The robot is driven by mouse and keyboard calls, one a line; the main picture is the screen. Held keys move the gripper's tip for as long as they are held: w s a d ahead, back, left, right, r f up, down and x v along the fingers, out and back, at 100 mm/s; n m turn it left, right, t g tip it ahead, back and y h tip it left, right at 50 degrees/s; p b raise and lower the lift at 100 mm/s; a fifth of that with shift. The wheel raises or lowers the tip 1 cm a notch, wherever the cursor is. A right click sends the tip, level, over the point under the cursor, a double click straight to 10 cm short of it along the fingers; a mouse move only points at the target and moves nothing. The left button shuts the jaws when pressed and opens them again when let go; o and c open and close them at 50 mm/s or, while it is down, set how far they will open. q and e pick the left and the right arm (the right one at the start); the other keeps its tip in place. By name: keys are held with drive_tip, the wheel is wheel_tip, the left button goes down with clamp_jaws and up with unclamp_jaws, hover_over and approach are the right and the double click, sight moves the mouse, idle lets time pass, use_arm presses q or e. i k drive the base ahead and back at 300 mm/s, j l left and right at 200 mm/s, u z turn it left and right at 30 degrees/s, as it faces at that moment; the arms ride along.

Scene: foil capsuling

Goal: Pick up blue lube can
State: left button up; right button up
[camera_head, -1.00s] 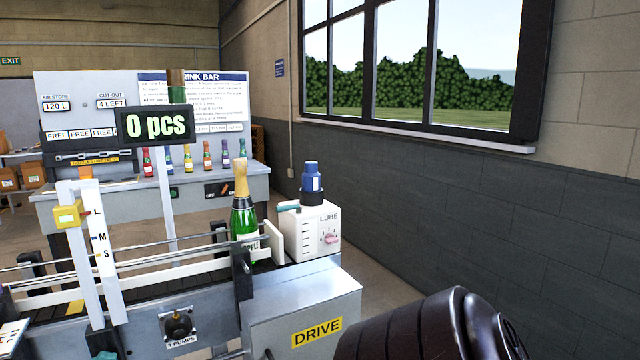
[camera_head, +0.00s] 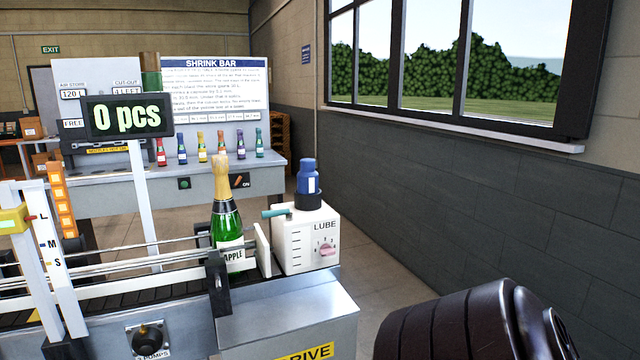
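The blue lube can (camera_head: 308,178) stands upright in a dark round holder (camera_head: 308,201) on top of the white LUBE box (camera_head: 306,240). The box has a pink dial on its front and a teal spout at its upper left. It sits at the right end of the conveyor machine. A dark ribbed part of my own arm fills the lower right. Neither gripper shows, and nothing touches the can.
A green bottle with a gold top (camera_head: 227,220) stands on the conveyor, left of the box. A "0 pcs" display (camera_head: 126,117) on a white post rises at the left. A bench (camera_head: 210,183) with several small coloured bottles stands behind. The floor between the machine and right wall is clear.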

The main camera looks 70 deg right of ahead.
sight(307, 177)
drive_tip(key=k+l, duration=0.1)
drive_tip(key=l, duration=0.3)
drive_tip(key=k+l, duration=0.15)
drive_tip(key=l, duration=0.3)
drive_tip(key=k+l, duration=0.1)
drive_tip(key=l, duration=0.3)
drive_tip(key=k+l, duration=0.15)
drive_tip(key=l, duration=0.25)
